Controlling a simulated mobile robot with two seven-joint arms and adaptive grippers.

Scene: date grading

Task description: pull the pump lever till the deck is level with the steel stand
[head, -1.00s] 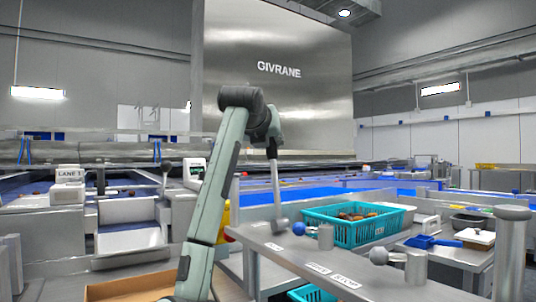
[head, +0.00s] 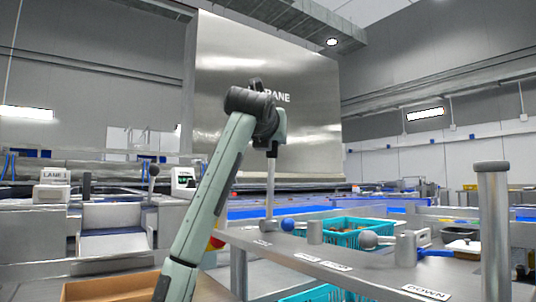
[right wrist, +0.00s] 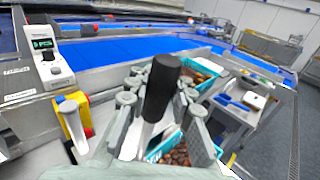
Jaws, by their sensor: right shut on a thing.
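The pump lever (head: 270,185) is a slim grey rod, nearly upright in the head view, with its foot at the steel top (head: 335,262). My right gripper (head: 271,146) is at the lever's upper end. In the right wrist view its fingers are closed around the lever's black handle (right wrist: 162,85), which sticks out between them. My left gripper is out of view. Which surfaces are the deck and the steel stand, and whether they are level, I cannot tell.
A thick steel post (head: 494,230) stands at right. A teal crate (head: 345,238) is behind. A cardboard box (head: 105,287) is at lower left.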

